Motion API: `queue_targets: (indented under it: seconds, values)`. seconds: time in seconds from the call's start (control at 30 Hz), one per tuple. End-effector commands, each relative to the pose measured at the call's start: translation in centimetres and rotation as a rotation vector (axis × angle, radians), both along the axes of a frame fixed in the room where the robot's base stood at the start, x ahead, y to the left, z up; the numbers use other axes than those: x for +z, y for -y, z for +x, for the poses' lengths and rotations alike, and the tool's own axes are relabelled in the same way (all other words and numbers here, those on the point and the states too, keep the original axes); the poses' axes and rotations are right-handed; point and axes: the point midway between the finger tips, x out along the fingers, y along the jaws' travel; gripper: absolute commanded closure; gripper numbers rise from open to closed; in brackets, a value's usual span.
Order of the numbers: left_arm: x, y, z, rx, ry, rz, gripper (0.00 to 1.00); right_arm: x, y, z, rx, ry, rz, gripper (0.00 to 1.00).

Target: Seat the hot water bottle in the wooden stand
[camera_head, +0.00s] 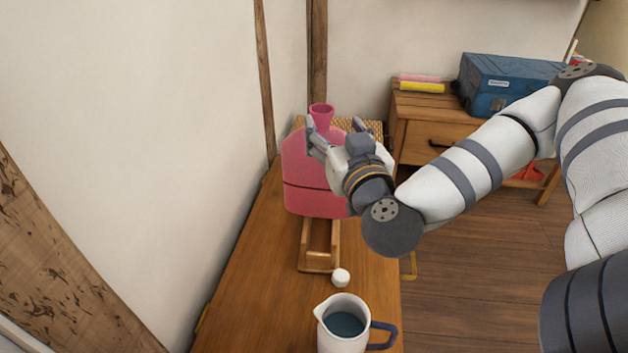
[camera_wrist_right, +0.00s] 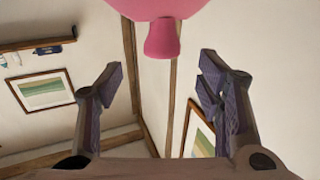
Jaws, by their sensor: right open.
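The pink hot water bottle (camera_head: 308,174) stands upright on the wooden table, its neck (camera_head: 321,114) on top. The wooden stand (camera_head: 319,262) shows directly in front of the bottle's lower edge. I cannot tell whether the bottle's base rests in it or behind it. My right gripper (camera_head: 334,132) is open at the bottle's upper right, close to its shoulder and neck. In the right wrist view, the bottle's neck (camera_wrist_right: 163,38) shows between the spread fingers (camera_wrist_right: 162,75), with visible gaps on both sides. My left gripper is not in view.
A white pitcher (camera_head: 333,304) with dark liquid and a small white round object (camera_head: 341,277) stand in front of the stand. The wall is close on the left. A wicker item (camera_head: 375,130) is behind the bottle. A side table (camera_head: 426,135) holds a blue box (camera_head: 500,75).

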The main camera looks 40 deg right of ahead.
Motion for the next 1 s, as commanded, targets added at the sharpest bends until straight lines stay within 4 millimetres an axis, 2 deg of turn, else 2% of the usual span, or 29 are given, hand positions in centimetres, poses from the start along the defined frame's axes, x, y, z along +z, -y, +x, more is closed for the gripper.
queue_targets:
  seconds: [0.03,0.13,0.5,0.73,1.0]
  values:
    - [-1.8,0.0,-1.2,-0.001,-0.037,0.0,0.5,-1.5,0.5,0.6,-0.003,-0.009,0.005,0.4]
    - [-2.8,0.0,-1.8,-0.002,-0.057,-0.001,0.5,-1.1,1.2,2.0,-0.002,-0.006,0.001,0.4]
    - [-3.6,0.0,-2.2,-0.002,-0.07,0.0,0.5,-0.4,3.7,7.1,0.003,-0.001,0.0,0.4]
    - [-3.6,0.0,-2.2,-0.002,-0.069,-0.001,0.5,-0.3,3.8,7.3,0.005,-0.002,0.001,0.4]
    - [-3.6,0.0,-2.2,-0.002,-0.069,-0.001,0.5,-0.3,3.8,7.3,0.005,-0.003,0.001,1.0]
